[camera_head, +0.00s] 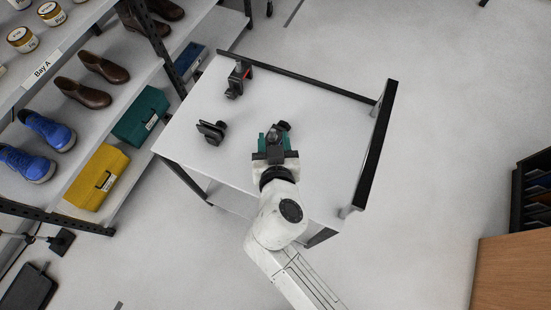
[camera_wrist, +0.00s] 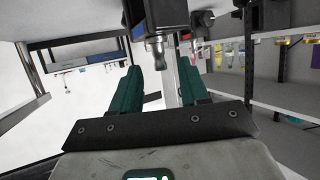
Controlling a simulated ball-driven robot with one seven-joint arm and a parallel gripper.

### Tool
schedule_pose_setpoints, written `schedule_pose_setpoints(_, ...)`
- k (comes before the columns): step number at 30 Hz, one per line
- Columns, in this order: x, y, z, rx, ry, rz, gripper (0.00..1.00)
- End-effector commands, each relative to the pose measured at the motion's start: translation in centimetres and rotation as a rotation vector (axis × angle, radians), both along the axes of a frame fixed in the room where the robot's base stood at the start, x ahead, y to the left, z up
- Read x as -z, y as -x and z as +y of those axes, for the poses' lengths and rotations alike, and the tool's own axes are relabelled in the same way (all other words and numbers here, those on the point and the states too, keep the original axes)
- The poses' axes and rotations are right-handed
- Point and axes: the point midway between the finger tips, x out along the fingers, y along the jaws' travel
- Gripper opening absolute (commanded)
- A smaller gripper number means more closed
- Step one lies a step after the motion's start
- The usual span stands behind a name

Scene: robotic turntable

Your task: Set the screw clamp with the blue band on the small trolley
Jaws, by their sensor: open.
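My gripper (camera_head: 270,137) is open over the white tabletop, its teal fingers pointing away from my body. In the wrist view its fingers (camera_wrist: 160,78) stand apart. A dark screw clamp (camera_wrist: 157,22) with a bluish strip and a metal screw end shows just beyond and between them. In the head view this clamp (camera_head: 283,126) is mostly hidden by the fingers. Contact cannot be told. A dark clamp with a red band (camera_head: 238,80) stands at the far left of the tabletop. Another dark clamp (camera_head: 211,132) is nearer; its band is not visible. I cannot identify the small trolley with certainty.
The white-topped table (camera_head: 190,125) has black bars along its far and right sides. A shelf rack (camera_head: 118,80) on the left holds shoes, jars and boxes. A black crate (camera_head: 533,190) and wooden surface (camera_head: 510,270) are at right. Floor (camera_head: 435,150) between is clear.

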Motion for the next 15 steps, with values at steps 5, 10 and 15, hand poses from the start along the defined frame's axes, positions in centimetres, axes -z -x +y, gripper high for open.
schedule_pose_setpoints(5,-1.3,3.7,-0.5,-0.002,0.0,0.0,0.45)
schedule_pose_setpoints(10,-2.4,6.2,-0.9,-0.001,0.0,0.001,0.45)
schedule_pose_setpoints(15,-3.1,7.5,-1.0,0.0,0.0,0.0,0.45)
